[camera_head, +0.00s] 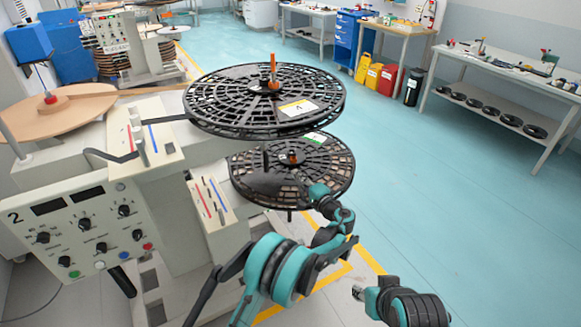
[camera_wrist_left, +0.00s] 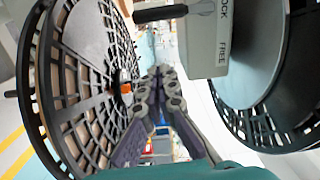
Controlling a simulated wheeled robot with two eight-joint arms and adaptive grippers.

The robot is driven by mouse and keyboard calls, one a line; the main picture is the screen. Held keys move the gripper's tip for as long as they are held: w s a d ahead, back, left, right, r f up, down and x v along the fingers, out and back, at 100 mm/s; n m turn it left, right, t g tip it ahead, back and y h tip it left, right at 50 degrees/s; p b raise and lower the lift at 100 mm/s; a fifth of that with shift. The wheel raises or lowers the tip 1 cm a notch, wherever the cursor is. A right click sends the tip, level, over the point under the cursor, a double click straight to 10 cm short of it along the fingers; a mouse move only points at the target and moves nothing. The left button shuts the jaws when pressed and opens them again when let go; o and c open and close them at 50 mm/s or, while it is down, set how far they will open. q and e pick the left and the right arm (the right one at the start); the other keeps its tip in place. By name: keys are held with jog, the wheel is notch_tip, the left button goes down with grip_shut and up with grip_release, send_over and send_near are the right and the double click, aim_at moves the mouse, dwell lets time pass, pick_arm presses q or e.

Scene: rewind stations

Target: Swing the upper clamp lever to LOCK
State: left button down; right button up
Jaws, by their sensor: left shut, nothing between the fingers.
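In the left wrist view a black lever handle (camera_wrist_left: 160,13) juts from a beige block (camera_wrist_left: 222,50) marked LOCK and FREE. The handle lies near the LOCK wording; its exact setting is unclear. My left gripper (camera_wrist_left: 152,76) is shut and empty, apart from the handle in this view. In the head view my left gripper (camera_head: 262,182) is over the lower black reel (camera_head: 335,170), under the upper reel (camera_head: 215,100). The marked block cannot be made out there. My right gripper (camera_head: 360,292) is low at the front right, its fingers too small to read.
An orange upright piece (camera_head: 273,70) stands on the upper reel's hub and an orange knob (camera_head: 293,157) on the lower one. The control panel (camera_head: 85,225) stands left. Open floor (camera_head: 440,200) lies right, before a grey table (camera_head: 500,75).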

pick_arm(q)
jog(key=shift+v, duration=1.2)
jog(key=shift+a+r, duration=0.1)
jog(key=shift+a, duration=0.05)
jog(key=s+a+r+n+g+h, duration=0.25)
jog(key=s+a+r, duration=0.25)
jog(key=s+a, duration=0.4)
jog(key=s+a+r+n+g+h, duration=0.1)
jog(key=s+a+r+n+g, duration=0.3)
jog(key=s+a, duration=0.5)
jog(key=s+a+f+n+h, duration=0.1)
jog(key=s+h, duration=0.1)
jog(key=s, duration=0.6)
jog(key=s+a+f+n+g+h, duration=0.1)
jog(key=s+f+h, duration=0.1)
jog(key=s, duration=0.6)
jog(key=s+f+n+h, duration=0.1)
jog(key=s+n+h, duration=0.1)
jog(key=s, duration=0.6)
jog(key=shift+s+a+f, duration=0.2)
jog(key=shift+s+a, duration=0.1)
jog(key=shift+a, duration=0.1)
